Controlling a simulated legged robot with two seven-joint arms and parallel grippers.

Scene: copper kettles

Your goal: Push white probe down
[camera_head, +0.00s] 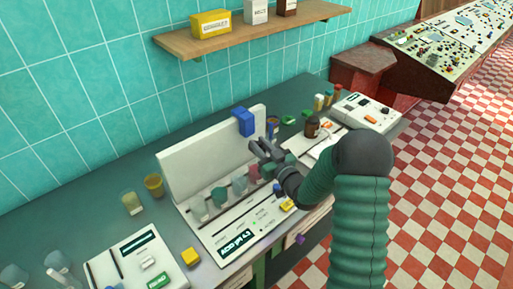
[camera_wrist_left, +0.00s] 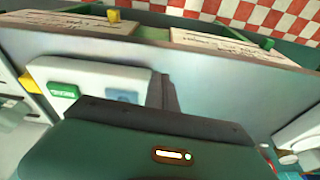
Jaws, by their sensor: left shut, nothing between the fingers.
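No part stands out clearly as the white probe. The white instrument (camera_head: 222,222) has a tall white back panel, a row of small tinted cups and a green display. My right gripper (camera_head: 260,146) hangs over the instrument's right part, in front of the panel and below the blue block (camera_head: 243,122), its fingers apart and empty. My left gripper (camera_wrist_left: 167,94) is shut and empty in the left wrist view, beside a white device with a green button (camera_wrist_left: 62,91); it is outside the head view.
Bottles (camera_head: 312,126) and another instrument (camera_head: 362,111) stand at the back right. A wooden shelf (camera_head: 250,33) hangs above the bench.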

